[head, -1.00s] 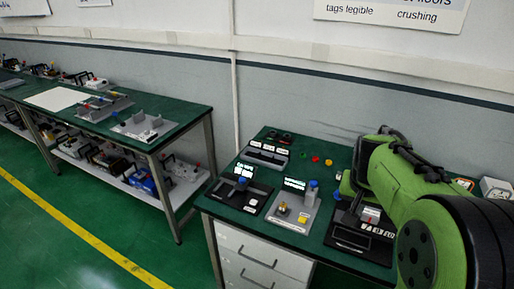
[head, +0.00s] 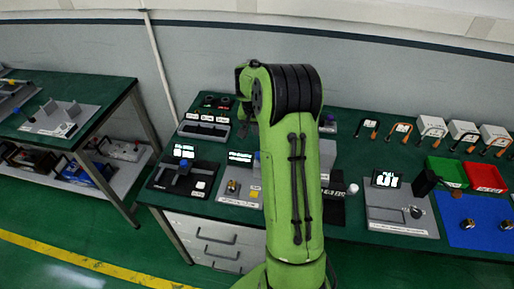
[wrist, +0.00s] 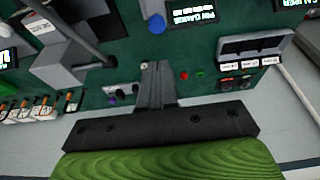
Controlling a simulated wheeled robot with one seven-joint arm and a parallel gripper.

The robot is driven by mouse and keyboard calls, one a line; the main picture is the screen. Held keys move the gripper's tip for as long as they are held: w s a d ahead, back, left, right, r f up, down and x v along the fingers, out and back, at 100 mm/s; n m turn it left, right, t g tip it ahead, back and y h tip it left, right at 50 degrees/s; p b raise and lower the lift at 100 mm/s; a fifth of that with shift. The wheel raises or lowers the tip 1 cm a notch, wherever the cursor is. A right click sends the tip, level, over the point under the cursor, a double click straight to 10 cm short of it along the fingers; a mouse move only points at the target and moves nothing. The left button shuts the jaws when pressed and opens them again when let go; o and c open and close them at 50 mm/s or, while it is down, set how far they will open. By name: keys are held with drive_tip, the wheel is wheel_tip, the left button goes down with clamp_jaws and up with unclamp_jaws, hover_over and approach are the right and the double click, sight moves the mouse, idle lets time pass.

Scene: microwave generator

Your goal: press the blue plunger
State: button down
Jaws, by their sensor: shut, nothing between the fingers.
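The blue plunger (wrist: 156,23) shows in the wrist view as a round blue cap beside a lit display reading "PIN GAUGE" (wrist: 203,18). In the head view my arm hides most of it; a bit of blue shows at the arm's left edge, above the grey plate (head: 226,199) of that station. My gripper (wrist: 152,68) is shut and empty, over the green bench top. In the wrist picture its fingertips are below the blue cap and apart from it. In the head view my gripper is mostly hidden by the arm.
Small red (wrist: 185,76) and green round parts lie near my fingertips. A labelled slotted rack (wrist: 250,52) is to their right. A grey block with a dark rod (wrist: 75,40) is at the left. Red (head: 484,177) and green bins stand at the bench's right.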

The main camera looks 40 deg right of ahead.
drive_tip(key=p, duration=0.1)
approach(259, 158)
drive_tip(key=d+f, duration=0.1)
drive_tip(key=w+d+f, duration=0.1)
drive_tip(key=f, duration=0.1)
drive_tip(key=w+d+f, duration=0.1)
drive_tip(key=f, duration=0.1)
drive_tip(key=shift+w, duration=0.25)
drive_tip(key=shift+f, duration=0.35)
